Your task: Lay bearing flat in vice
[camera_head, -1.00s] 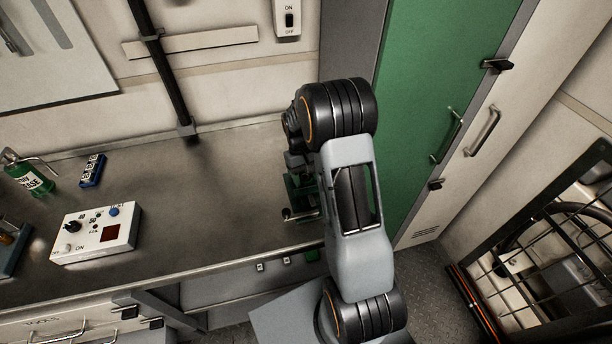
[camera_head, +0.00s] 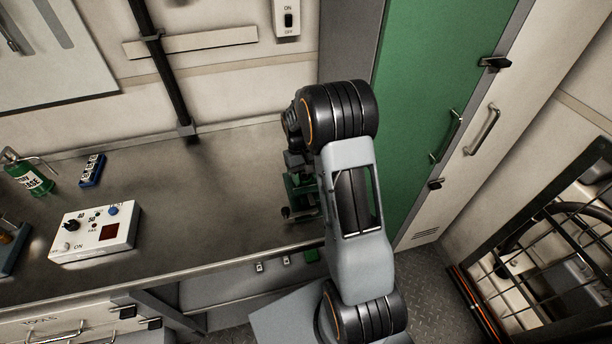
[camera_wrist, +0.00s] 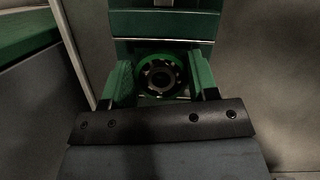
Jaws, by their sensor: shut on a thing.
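The bearing (camera_wrist: 148,73) is a dark ring with a green rim, its round face turned to the wrist camera. My gripper (camera_wrist: 161,66) has its two fingers on the left and right of the bearing and is shut on it. The green vice (camera_wrist: 165,25) shows just beyond the bearing, with a pale edge along its jaw. In the head view the vice (camera_head: 300,196) stands on the bench, partly hidden behind my arm, and the bearing and fingers are hidden there. Whether the bearing touches the vice, I cannot tell.
The grey bench top (camera_head: 220,190) is clear left of the vice. A white control box (camera_head: 95,235), a blue block (camera_head: 91,170) and a green grease can (camera_head: 32,178) stand further left. A green cabinet door (camera_head: 430,100) is close to the right of my arm.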

